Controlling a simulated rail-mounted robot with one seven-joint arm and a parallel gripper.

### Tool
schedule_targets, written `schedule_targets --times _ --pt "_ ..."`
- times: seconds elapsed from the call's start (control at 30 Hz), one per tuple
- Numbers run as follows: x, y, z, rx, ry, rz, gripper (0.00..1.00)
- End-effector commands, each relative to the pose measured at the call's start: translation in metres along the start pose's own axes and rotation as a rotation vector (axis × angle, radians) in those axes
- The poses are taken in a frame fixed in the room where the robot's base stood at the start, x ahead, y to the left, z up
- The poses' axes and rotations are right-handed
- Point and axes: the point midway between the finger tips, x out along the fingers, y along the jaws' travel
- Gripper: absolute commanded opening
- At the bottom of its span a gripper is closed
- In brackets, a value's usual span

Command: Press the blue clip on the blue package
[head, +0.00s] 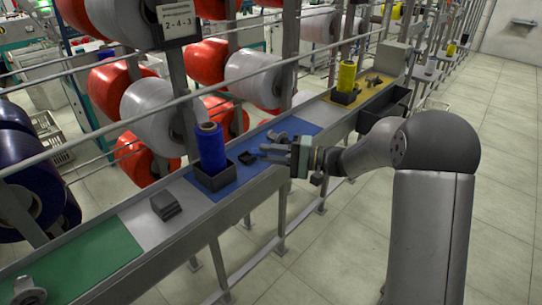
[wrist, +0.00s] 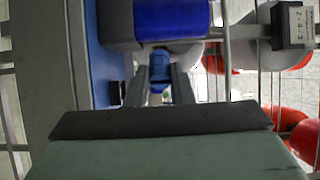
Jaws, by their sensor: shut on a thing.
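The blue package is a blue bobbin (head: 210,147) standing upright in a dark holder (head: 214,180) on the blue mat. It shows lying across the top of the wrist view (wrist: 172,18). My gripper (head: 262,152) is to the right of the bobbin, low over the blue mat, with its fingers pointing toward it. In the wrist view my gripper (wrist: 160,85) is shut on a small blue clip (wrist: 160,66) between the fingertips. The clip appears close to the bobbin; I cannot tell whether they touch. In the head view I cannot make out the clip.
A small dark piece (head: 248,157) and a grey part (head: 277,136) lie on the blue mat (head: 230,181). A yellow bobbin (head: 346,78) stands farther along the rail table. Red and white spools hang behind bars.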

Motion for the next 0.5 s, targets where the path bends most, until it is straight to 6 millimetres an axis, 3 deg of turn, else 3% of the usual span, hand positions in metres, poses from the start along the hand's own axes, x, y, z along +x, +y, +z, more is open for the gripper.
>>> schedule_targets --times 0.5 --pt "0.033 -0.004 0.008 0.002 -0.001 -0.001 0.02"
